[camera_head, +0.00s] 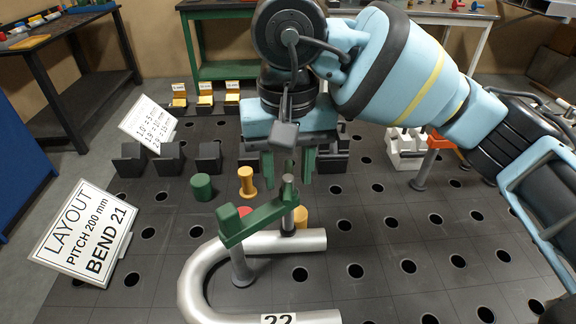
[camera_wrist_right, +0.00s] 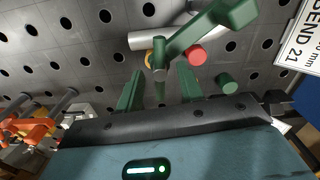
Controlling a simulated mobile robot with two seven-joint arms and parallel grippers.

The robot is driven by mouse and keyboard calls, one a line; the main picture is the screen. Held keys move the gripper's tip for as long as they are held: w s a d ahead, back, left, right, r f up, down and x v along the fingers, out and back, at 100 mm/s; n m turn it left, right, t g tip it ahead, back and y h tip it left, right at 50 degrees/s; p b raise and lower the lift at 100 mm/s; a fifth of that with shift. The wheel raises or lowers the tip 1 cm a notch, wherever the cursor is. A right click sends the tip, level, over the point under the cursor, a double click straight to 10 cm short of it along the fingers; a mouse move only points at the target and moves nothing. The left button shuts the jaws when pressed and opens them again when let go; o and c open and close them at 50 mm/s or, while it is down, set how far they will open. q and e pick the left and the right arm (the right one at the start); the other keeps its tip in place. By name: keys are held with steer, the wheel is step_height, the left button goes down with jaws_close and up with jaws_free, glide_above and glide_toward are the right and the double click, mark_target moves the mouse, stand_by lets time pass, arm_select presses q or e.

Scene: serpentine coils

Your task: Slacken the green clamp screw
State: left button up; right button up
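The green clamp (camera_head: 258,220) has a green arm reaching from a grey post (camera_head: 241,268) over the upper leg of a bent grey pipe (camera_head: 200,270). The clamp arm (camera_wrist_right: 193,32) and screw (camera_wrist_right: 159,56) also show in the right wrist view. My right gripper (camera_head: 289,180) points down with its two green fingers apart, around or just behind the screw's top; I cannot tell which. No contact is visible. My left gripper is not in view.
A red cylinder (camera_wrist_right: 196,55), a green cylinder (camera_head: 202,187), an orange spool (camera_head: 247,181) and an orange cylinder (camera_head: 300,217) stand near the clamp. Black blocks (camera_head: 168,158) and a layout sign (camera_head: 84,232) lie left.

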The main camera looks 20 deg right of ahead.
mark_target(288, 177)
step_height(288, 177, up, 8)
steer(key=shift+f+p, duration=0.1)
steer(key=shift+p, duration=0.2)
stand_by(0.4)
